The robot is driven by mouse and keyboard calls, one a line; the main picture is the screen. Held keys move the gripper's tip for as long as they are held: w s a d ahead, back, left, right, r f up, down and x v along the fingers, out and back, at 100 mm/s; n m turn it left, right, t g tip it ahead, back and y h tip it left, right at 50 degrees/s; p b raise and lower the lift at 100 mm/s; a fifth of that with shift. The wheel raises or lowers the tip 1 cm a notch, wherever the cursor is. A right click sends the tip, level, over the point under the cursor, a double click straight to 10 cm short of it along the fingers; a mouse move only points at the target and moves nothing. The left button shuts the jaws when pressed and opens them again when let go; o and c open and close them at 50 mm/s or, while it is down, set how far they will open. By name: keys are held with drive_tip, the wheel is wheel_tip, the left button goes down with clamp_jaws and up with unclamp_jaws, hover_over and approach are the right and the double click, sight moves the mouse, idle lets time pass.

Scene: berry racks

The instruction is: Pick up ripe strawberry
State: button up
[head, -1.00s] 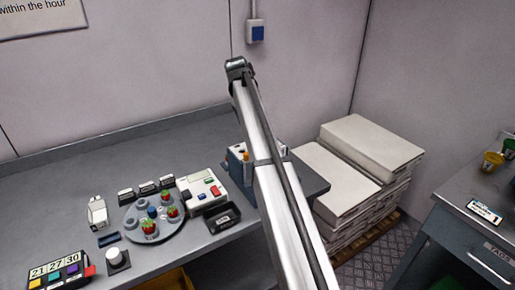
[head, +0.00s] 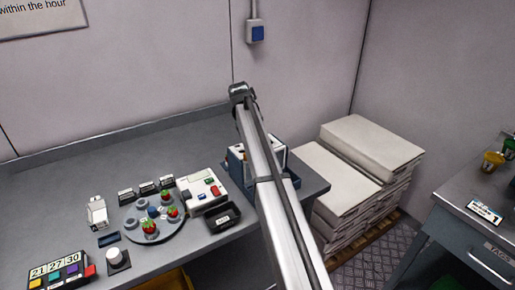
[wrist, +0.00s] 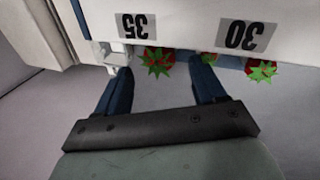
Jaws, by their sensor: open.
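In the wrist view my gripper (wrist: 164,76) is open, its two dark blue fingers apart with nothing between them. A red strawberry with a green leafy top (wrist: 157,62) shows beyond the gap, nearer the left finger. A second strawberry (wrist: 208,57) is mostly hidden near the right fingertip. A third strawberry (wrist: 262,71) is outside the right finger. All three are partly covered by a white panel with upside-down labels 35 and 30 (wrist: 185,29). In the head view, red strawberries (head: 150,227) stand on a round grey tray (head: 168,233). My gripper does not show there.
A white device with coloured buttons (head: 203,190) and a black bin (head: 222,217) stand right of the tray. A white knob (head: 117,257) and a numbered button panel (head: 60,270) are at the front left. White slabs (head: 350,165) are stacked beyond the bench.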

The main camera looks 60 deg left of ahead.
drive_tip(key=shift+x, duration=2.3)
drive_tip(key=shift+d, duration=0.1)
drive_tip(key=shift+c, duration=0.5)
drive_tip(key=c, duration=0.5)
